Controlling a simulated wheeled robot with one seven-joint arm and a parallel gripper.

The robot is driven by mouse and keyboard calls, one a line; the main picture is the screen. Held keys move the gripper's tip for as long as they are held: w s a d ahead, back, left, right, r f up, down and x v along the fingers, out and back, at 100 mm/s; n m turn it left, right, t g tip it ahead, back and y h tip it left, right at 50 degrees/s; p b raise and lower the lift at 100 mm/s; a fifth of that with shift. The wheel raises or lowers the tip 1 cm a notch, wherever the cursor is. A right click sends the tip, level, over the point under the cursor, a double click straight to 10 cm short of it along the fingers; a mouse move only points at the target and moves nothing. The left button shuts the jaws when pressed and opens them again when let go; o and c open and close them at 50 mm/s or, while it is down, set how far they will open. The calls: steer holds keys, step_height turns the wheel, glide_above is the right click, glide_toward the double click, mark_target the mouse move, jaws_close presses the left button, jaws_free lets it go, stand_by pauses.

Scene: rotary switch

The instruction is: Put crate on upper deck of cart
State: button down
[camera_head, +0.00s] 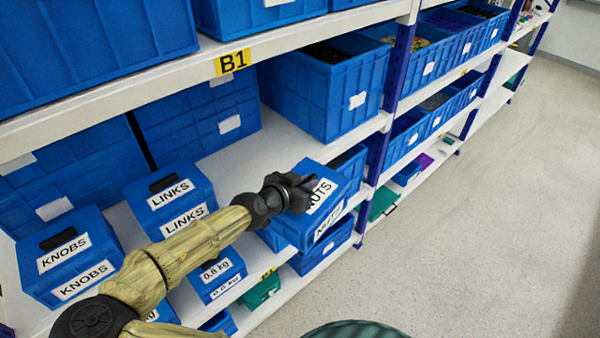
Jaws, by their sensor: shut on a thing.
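A blue crate (312,222) labelled NUTS is at the front edge of the middle shelf, right of centre. My gripper (304,189) is at the crate's top and shut on it. The fingers and the crate's grip are partly hidden by my wrist. I cannot tell whether the crate rests on the shelf or is lifted off it. No cart with an upper deck can be made out in this view.
Blue crates labelled LINKS (170,208) and KNOBS (68,262) stand to the left on the same shelf. Large blue bins (328,88) fill the shelves behind and above. A blue shelf post (396,70) stands to the right. The grey floor (480,220) at right is clear.

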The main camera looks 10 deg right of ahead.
steer(key=shift+n+t+y, duration=0.6)
steer(key=shift+n+y, duration=0.3)
steer(key=d+f, duration=0.1)
steer(key=f, duration=0.3)
steer(key=d+f, duration=0.1)
steer(key=f, duration=0.1)
steer(key=shift+s+d+f, duration=0.3)
steer(key=shift+s+f, duration=0.05)
steer(key=shift+f, duration=0.05)
steer(key=s+d+f+n+t+y, duration=0.1)
steer(key=s+f+n+y, duration=0.1)
steer(key=f, duration=1)
steer(key=s+d+f+n+t+y, duration=0.1)
steer(key=f+n+y, duration=0.4)
steer(key=f, duration=0.7)
steer(key=shift+s+d+f+t+y, duration=0.15)
steer(key=shift+s+d+t+y, duration=0.3)
steer(key=shift+d, duration=0.25)
